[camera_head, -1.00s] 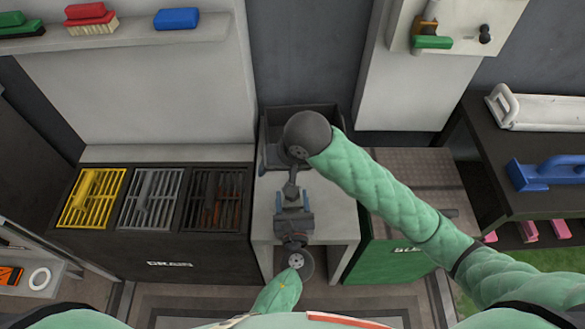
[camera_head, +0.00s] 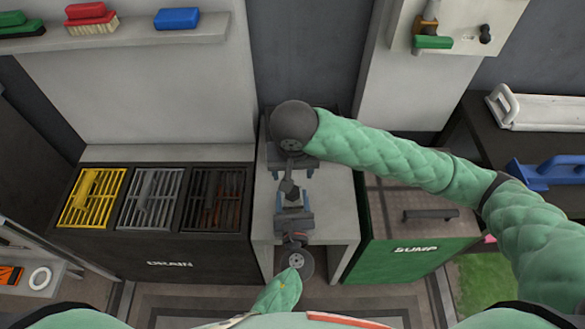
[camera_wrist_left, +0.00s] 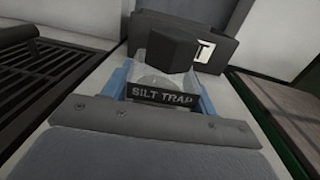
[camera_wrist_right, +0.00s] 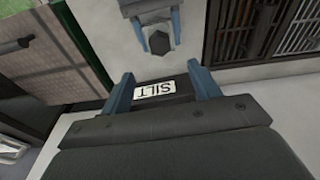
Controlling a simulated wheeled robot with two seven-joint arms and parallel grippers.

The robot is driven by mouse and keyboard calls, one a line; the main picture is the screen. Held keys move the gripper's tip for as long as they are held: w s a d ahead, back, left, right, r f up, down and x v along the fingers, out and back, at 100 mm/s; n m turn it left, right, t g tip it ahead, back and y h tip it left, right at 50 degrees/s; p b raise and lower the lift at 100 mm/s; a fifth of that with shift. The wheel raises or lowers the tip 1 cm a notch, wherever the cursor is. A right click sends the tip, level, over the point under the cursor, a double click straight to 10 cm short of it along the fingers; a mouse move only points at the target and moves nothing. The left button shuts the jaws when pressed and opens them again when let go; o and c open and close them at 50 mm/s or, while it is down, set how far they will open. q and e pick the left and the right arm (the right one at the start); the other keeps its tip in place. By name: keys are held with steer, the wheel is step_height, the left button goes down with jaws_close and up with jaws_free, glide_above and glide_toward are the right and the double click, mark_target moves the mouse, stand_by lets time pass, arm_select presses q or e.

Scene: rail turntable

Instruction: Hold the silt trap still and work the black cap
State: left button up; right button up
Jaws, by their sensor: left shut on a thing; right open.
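The silt trap (camera_wrist_left: 160,95) is a clear body with a dark name plate, between the blue fingers of my left gripper (camera_wrist_left: 163,78). That gripper (camera_head: 293,198) is shut on it over the pale stand. The black cap (camera_wrist_left: 178,48) is a faceted block at the trap's far end; it also shows in the head view (camera_head: 289,188) and right wrist view (camera_wrist_right: 159,43). My right gripper (camera_wrist_right: 162,82) is open and empty, just behind the cap and apart from it. In the head view, my right wrist hides part of this gripper (camera_head: 291,178).
A dark bin with a SILT label (camera_wrist_right: 155,90) stands at the back of the pale stand (camera_head: 337,205). The dark DRAIN cabinet (camera_head: 150,262) with several grates is at left. The green SUMP box (camera_head: 400,262) with a handle is at right.

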mark_target(292, 191)
steer(key=f, duration=0.3)
steer(key=w+f, duration=0.1)
steer(key=f, duration=0.7)
steer(key=shift+w, duration=0.3)
steer(key=c, duration=1.1)
steer(key=n, duration=0.6)
steer(key=shift+y, duration=0.4)
